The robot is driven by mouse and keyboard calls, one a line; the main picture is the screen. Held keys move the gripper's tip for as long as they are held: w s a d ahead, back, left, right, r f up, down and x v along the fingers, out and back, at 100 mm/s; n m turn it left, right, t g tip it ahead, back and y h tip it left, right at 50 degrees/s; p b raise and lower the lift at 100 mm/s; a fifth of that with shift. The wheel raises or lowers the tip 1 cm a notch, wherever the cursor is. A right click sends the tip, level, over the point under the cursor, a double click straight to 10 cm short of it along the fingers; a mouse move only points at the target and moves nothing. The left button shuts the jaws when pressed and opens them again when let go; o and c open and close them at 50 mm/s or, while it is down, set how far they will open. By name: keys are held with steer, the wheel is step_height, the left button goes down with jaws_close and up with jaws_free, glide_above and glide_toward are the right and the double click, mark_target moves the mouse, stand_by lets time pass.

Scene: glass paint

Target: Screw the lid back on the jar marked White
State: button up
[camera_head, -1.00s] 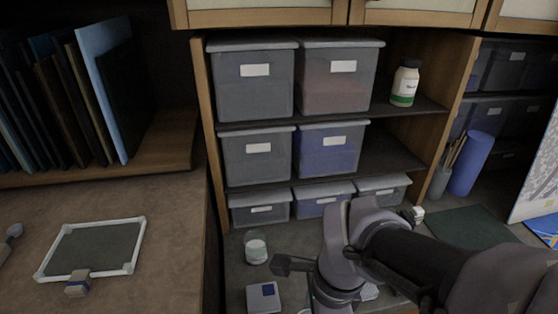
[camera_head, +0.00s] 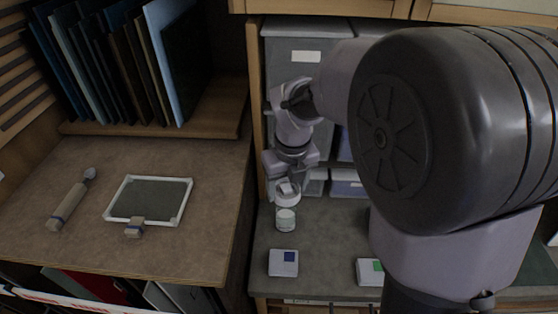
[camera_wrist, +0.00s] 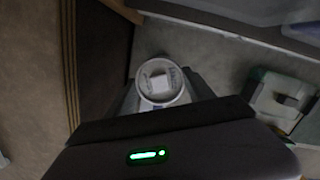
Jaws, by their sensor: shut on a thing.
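My gripper (camera_head: 287,182) points down and is shut on a pale round lid (camera_head: 287,198). The lid shows a small whitish block on its top. In the wrist view the lid (camera_wrist: 147,93) sits between my two dark fingers. A small glass jar with white contents (camera_head: 285,220) stands upright on the grey bench directly below the lid. I cannot tell whether the lid touches the jar's rim. The jar's label cannot be read, and the jar is mostly hidden under the lid in the wrist view.
A white box with a blue square (camera_head: 283,263) lies in front of the jar, and one with a green square (camera_head: 369,271) to its right. Grey bins (camera_head: 292,69) stand behind on shelves. A wooden table (camera_head: 90,245) is on the left. My arm blocks the right side.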

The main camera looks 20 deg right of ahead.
steer(key=n+p, duration=0.2)
steer(key=n, duration=0.2)
steer(key=shift+d+r+n+y, duration=0.1)
steer(key=shift+n+y, duration=0.2)
steer(key=shift+n, duration=0.1)
steer(key=n, duration=0.1)
steer(key=n+p, duration=0.1)
steer(key=n, duration=0.1)
steer(key=n+p, duration=0.1)
steer(key=n, duration=0.1)
steer(key=shift+f+g, duration=0.3)
steer(key=n, duration=0.1)
steer(key=n+p, duration=0.1)
steer(key=n, duration=0.1)
steer(key=n+p, duration=0.1)
steer(key=shift+w+f+n+g+y, duration=0.1)
steer(key=shift+f+n+g+y, duration=0.15)
steer(key=shift+n+g+y, duration=0.05)
steer(key=n, duration=0.1)
steer(key=n+p, duration=0.1)
steer(key=n, duration=0.1)
steer(key=shift+f+n, duration=0.2)
steer(key=shift+n, duration=0.1)
step_height(320, 180, down, 2)
steer(key=shift+f+n+g+b, duration=0.1)
steer(key=shift+n+g+b, duration=0.2)
steer(key=shift+n+b, duration=0.3)
steer(key=shift+f+b, duration=0.75)
steer(key=shift+f, duration=0.05)
